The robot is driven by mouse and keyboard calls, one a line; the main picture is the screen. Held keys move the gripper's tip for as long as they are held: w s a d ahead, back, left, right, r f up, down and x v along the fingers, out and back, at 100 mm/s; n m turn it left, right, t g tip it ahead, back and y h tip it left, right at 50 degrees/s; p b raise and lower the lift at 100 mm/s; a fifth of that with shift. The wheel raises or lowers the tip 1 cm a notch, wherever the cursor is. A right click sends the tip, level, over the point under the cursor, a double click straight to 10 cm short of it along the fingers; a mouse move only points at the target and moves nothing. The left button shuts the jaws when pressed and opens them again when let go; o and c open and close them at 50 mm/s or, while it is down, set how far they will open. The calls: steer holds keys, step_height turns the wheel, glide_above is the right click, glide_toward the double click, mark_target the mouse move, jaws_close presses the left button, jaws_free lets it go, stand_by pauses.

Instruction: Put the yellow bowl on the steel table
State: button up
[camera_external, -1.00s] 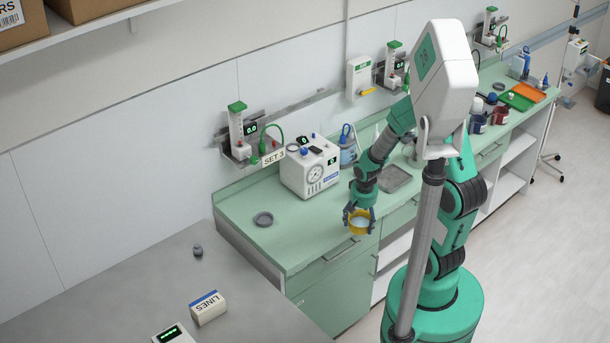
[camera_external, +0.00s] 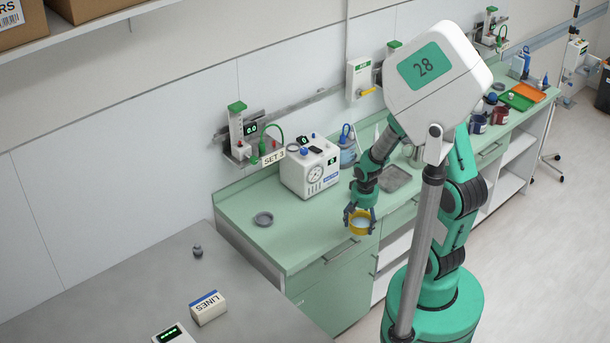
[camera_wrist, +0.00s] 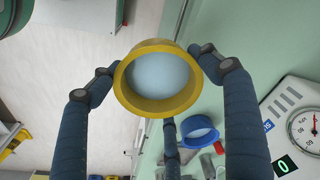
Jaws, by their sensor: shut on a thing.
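The yellow bowl (camera_external: 361,225), with a pale blue-grey inside, is held in my gripper (camera_external: 360,217) in the external view, over the front edge of the green counter. In the wrist view the bowl (camera_wrist: 160,102) faces the camera, with the fingers of my gripper (camera_wrist: 158,80) at its left and right sides and a third finger below it. The steel table (camera_external: 150,265) is the grey surface at the lower left of the external view, apart from the bowl.
On the steel table are a LINES box (camera_external: 208,308), a small grey knob-like item (camera_external: 197,251) and a white device (camera_external: 173,334). The green counter (camera_external: 290,240) bears a grey dish (camera_external: 263,219) and a white gauge unit (camera_external: 309,169). The middle of the steel table is clear.

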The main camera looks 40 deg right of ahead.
steer(key=shift+w, duration=0.1)
steer(key=shift+w+a+r, duration=0.15)
steer(key=shift+w+a, duration=0.1)
steer(key=shift+w, duration=0.25)
steer(key=w+a+r+n+p, duration=0.15)
steer(key=w+a+n, duration=0.25)
steer(key=w+a, duration=0.95)
steer(key=w+a+r+n+p, duration=0.1)
steer(key=w+a+n+p, duration=0.15)
steer(key=w+a, duration=1.05)
steer(key=a+f+n+p, duration=0.1)
steer(key=a+n, duration=0.2)
steer(key=a, duration=1.7)
steer(key=a+f+n+y+p, duration=0.1)
steer(key=a+n, duration=0.3)
steer(key=a, duration=1.6)
steer(key=shift+w+a+f+p, duration=0.2)
steer(key=shift+w+f+p, duration=0.15)
steer(key=shift+f, duration=0.35)
steer(key=shift+f, duration=0.1)
steer(key=shift+f, duration=3.05)
